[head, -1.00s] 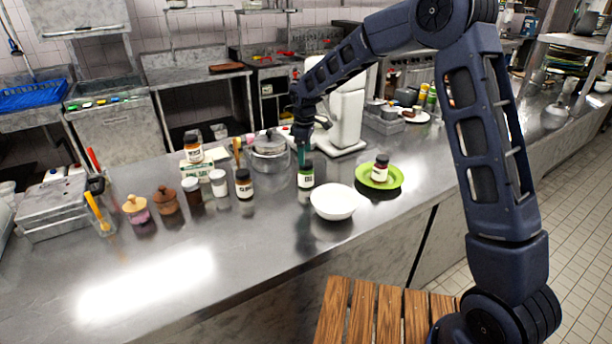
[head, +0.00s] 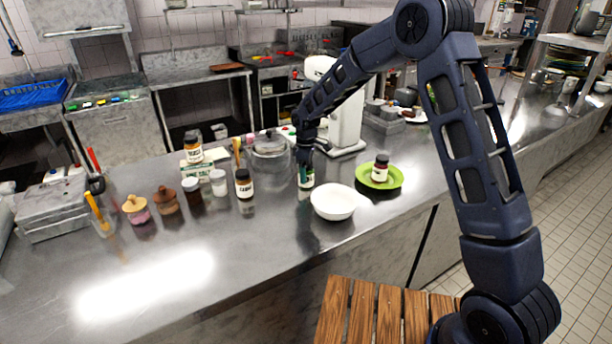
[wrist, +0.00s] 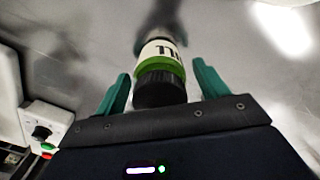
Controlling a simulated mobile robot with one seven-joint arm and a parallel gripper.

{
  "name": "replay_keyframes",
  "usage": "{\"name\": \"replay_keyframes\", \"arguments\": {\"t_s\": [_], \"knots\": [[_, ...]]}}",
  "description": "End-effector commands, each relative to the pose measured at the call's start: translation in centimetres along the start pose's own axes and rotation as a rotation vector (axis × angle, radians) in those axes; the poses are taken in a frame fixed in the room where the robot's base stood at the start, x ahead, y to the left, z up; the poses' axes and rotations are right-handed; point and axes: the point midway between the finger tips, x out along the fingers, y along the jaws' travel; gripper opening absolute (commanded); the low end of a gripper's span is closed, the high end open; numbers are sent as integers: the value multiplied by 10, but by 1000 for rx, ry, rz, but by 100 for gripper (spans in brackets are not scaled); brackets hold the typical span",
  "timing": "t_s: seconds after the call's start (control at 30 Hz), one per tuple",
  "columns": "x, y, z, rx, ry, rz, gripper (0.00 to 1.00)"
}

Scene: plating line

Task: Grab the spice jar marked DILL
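The spice jar (head: 306,181) has a green band and a white label and stands on the steel counter behind the white bowl. My gripper (wrist: 160,88) is open, with one teal finger on each side of the jar's lid and a visible gap on both sides. In the head view my gripper (head: 305,164) is right over the jar and hides its top.
A white bowl (head: 333,203) stands just in front of the jar. A white mixer (head: 347,115) stands close behind. The front left counter is clear.

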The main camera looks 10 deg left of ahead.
Motion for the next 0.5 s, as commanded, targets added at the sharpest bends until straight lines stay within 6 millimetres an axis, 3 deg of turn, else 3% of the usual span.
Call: {"name": "replay_keyframes", "arguments": {"t_s": [0.03, 0.23, 0.5], "knots": [[0, 0, 0, 0, 0, 0, 62], [0, 0, 0, 0, 0, 0, 22], [-2, 0, 0, 1, 1, 1, 22]]}}
